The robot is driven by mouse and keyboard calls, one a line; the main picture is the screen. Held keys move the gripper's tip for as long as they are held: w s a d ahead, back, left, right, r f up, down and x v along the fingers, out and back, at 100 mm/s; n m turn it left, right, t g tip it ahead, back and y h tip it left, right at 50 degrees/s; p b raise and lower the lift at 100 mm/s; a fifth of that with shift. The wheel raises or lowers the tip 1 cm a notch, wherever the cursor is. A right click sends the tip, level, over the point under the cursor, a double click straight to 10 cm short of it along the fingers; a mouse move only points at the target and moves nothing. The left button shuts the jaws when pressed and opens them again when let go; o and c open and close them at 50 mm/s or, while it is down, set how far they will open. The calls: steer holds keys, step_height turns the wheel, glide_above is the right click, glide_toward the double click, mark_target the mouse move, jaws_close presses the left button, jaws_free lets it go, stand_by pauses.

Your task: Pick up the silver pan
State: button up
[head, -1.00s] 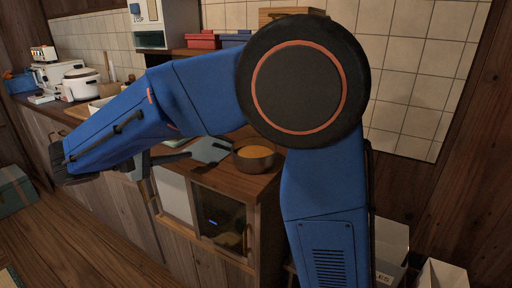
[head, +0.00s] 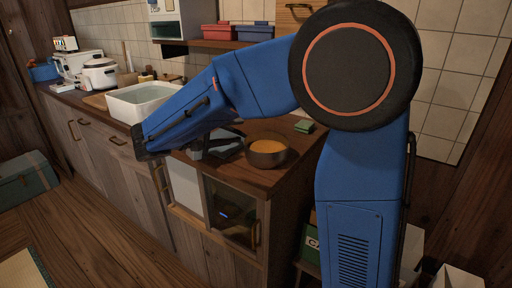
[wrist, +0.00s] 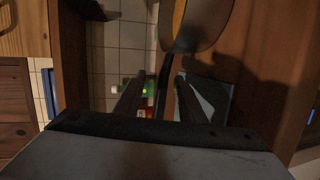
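The silver pan (head: 267,157), dark grey in this light with orange contents, sits on the counter near its right end in the head view. In the wrist view the pan (wrist: 208,28) is at the top, and its dark handle (wrist: 165,72) runs down between my fingers. My gripper (wrist: 158,84) is open, with one finger on each side of the handle in that view; I cannot tell whether the handle is at finger depth. In the head view my gripper (head: 212,141) is left of the pan, partly hidden by my forearm.
A grey flat object (head: 228,152) lies left of the pan. A green sponge (head: 304,126) lies behind the pan. A white basin (head: 128,103) and a white rice cooker (head: 100,74) stand further left. A shelf with red (head: 216,36) and blue (head: 255,33) boxes hangs above.

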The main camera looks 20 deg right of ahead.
steer(key=shift+f+x, duration=0.15)
steer(key=shift+x, duration=1.2)
steer(key=shift+f+x, duration=0.1)
steer(key=shift+x, duration=1.3)
jaws_close()
